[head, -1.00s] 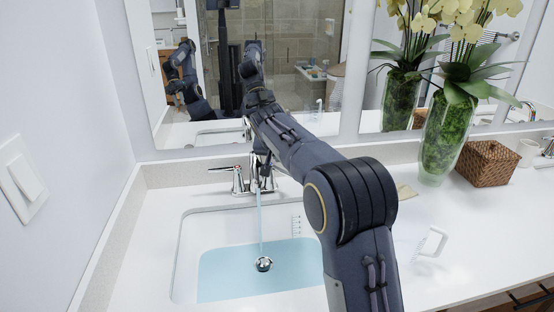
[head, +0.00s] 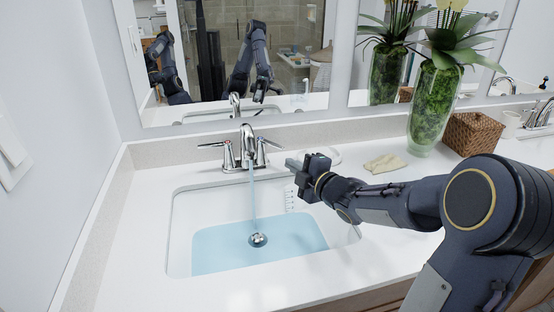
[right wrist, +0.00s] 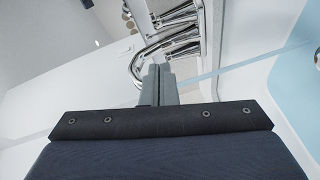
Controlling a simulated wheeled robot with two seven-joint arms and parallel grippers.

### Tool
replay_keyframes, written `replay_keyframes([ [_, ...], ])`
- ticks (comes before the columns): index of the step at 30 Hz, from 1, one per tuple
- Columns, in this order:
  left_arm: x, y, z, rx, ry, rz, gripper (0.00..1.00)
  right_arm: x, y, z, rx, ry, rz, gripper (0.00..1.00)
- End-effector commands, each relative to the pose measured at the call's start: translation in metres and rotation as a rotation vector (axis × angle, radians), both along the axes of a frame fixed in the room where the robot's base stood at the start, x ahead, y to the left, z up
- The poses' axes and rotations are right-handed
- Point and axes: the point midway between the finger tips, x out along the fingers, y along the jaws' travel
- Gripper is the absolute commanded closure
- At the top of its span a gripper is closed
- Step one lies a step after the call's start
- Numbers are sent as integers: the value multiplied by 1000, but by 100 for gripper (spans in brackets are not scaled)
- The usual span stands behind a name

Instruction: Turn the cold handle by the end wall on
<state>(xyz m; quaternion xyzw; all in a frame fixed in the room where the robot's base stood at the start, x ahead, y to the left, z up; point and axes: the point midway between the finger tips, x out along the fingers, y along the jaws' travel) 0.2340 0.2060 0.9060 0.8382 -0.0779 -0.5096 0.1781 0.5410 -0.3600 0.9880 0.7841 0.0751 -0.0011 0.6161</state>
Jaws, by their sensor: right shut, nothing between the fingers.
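The chrome faucet (head: 248,150) by the end wall stands behind the sink, and water runs from its spout. Its left handle (head: 212,145) points left toward the wall. Its right handle (head: 268,143) is on the spout's other side, near my right gripper. My right gripper (head: 290,163) is shut and empty, right of the faucet and apart from it in the head view. In the right wrist view its closed fingers (right wrist: 160,82) point toward the chrome faucet (right wrist: 150,55). My left gripper is not directly in view.
The sink basin (head: 183,225) holds bluish water around a chrome drain (head: 258,240). The end wall (head: 50,110) bounds the left. A tan cloth (head: 385,163), a vase (head: 432,110) and a wicker basket (head: 472,133) stand on the counter to the right. A mirror (head: 290,60) is behind.

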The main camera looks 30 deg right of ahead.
Motion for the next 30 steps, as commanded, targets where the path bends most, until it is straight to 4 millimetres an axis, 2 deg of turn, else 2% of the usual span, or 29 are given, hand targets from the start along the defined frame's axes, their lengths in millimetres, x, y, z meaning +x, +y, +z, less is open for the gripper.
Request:
replay_keyframes([
  [1,0,0,-4,0,0,0,75,-8,5,-2,-35,-30,26,100],
  [3,0,0,-4,0,0,0,75,-13,12,1,-69,-59,52,100],
  [8,0,0,-2,0,0,0,75,-3,17,2,-84,-70,65,100],
  [21,0,0,11,0,0,0,75,86,32,-1,-80,-69,63,100],
  [24,0,0,17,0,0,0,75,91,14,-3,-81,-65,56,100],
  [30,0,0,21,0,0,0,75,98,-2,-7,-78,-68,59,100],
])
